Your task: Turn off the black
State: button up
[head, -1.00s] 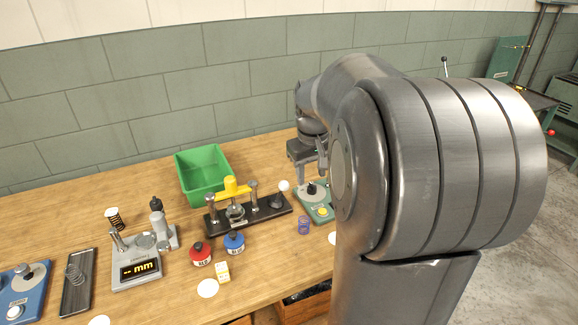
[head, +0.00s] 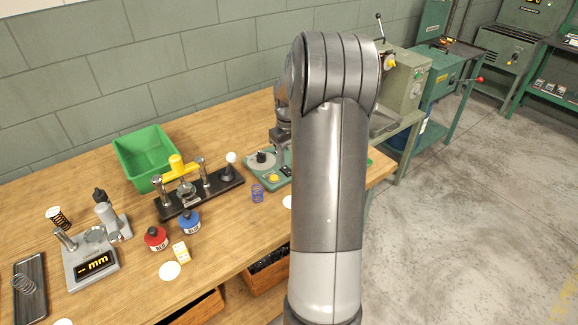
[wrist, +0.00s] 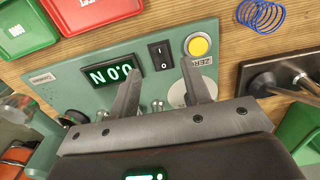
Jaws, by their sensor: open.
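A black rocker switch (wrist: 160,55) sits on the green tester panel (wrist: 70,80) in the wrist view, between a lit green display (wrist: 116,73) and a yellow button (wrist: 198,47). In the head view the green tester (head: 262,168) stands at the bench's right part, partly hidden behind my arm.
Red and green trays (wrist: 95,12) lie near the panel.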

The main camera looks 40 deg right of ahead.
aim_at(287, 170)
jog(key=shift+f, duration=2.35)
grip_shut()
jog(key=shift+w+g, duration=0.25)
jog(key=shift+g, duration=0.5)
jog(key=shift+w+g, duration=0.2)
jog(key=shift+g, duration=0.55)
jog(key=shift+r, duration=0.1)
grip_release()
jog(key=v, duration=1)
jog(key=shift+r, duration=0.4)
